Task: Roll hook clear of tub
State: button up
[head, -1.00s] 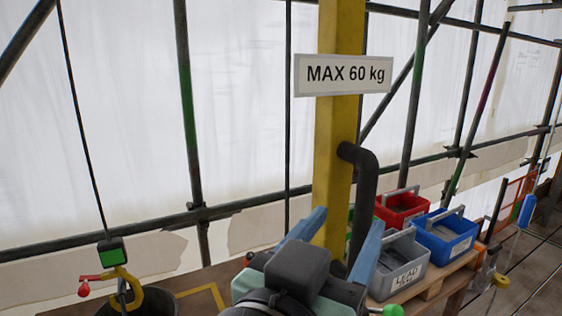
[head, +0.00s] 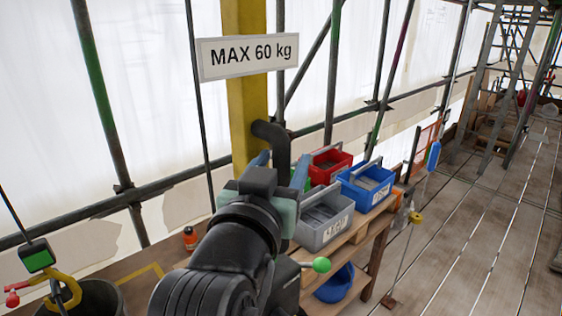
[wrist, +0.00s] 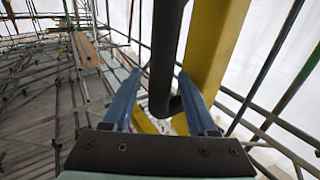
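The yellow hook (head: 66,291) with a red ball hangs from a cable under a green-and-black block (head: 37,256), at lower left in the head view. The black tub (head: 101,295) is beside and behind the hook, cut by the bottom edge. Whether they touch cannot be told. My gripper (head: 281,168) is well right of both, in front of the yellow post. Its blue fingers are spread in the wrist view (wrist: 161,95), with a dark bent pipe (wrist: 164,60) showing between or beyond them. Nothing is visibly held.
The yellow post (head: 250,115) carries a "MAX 60 kg" sign (head: 247,56). A grey bin (head: 325,228), a blue bin (head: 366,188) and a red bin (head: 329,163) stand on a wooden bench right of my arm. Scaffold tubes line the back. Planked floor at right is mostly clear.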

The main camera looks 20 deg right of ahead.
grip_shut()
dwell(1.2)
